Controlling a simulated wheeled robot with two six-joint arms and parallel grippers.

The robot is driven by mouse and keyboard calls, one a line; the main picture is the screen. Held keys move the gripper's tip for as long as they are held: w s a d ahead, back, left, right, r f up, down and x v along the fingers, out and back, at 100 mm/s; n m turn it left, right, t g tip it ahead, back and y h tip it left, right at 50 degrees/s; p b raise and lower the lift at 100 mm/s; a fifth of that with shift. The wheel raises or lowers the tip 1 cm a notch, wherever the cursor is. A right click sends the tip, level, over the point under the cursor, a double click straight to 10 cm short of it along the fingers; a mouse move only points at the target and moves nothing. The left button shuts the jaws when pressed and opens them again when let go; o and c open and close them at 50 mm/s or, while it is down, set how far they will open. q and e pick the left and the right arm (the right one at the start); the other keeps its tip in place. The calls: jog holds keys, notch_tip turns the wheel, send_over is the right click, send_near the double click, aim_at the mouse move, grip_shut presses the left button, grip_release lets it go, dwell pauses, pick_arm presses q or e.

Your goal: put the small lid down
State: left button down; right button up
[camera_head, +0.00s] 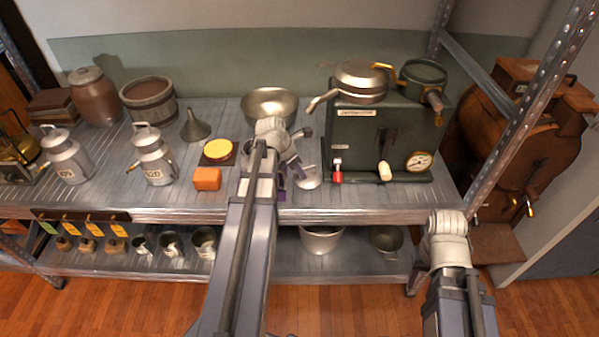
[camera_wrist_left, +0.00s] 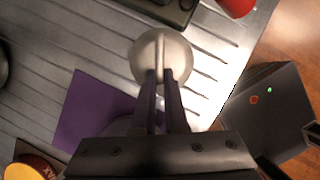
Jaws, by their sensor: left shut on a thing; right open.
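The small lid is a pale round metal disc with a raised bar handle; it shows in the left wrist view (camera_wrist_left: 160,44) and, partly, in the head view (camera_head: 310,180). My left gripper (camera_wrist_left: 160,78) is shut on its bar handle. The lid is over the grey metal shelf top, left of the green machine; I cannot tell whether it touches the shelf. A purple square (camera_wrist_left: 88,108) lies on the shelf beside the lid, partly hidden by my gripper. My right arm shows at the lower right of the head view, but its gripper cannot be made out.
The green machine (camera_head: 393,137) with a red knob stands close right of the lid. A metal bowl (camera_head: 268,103) is behind my left arm. An orange block (camera_head: 207,178) and a yellow-topped disc (camera_head: 217,150) stand to the left. The shelf's front edge (camera_head: 150,215) is near.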

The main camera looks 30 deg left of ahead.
pick_arm(q)
jog(key=c, duration=1)
grip_release()
jog(key=shift+o, duration=0.2)
jog(key=shift+p+v, duration=0.8)
jog(key=shift+p, duration=0.05)
jog(key=p+v, duration=0.9)
jog(key=v, duration=0.1)
jog(key=shift+r+p, duration=0.3)
jog(key=shift+p, duration=0.1)
jog(key=shift+s+d, duration=0.1)
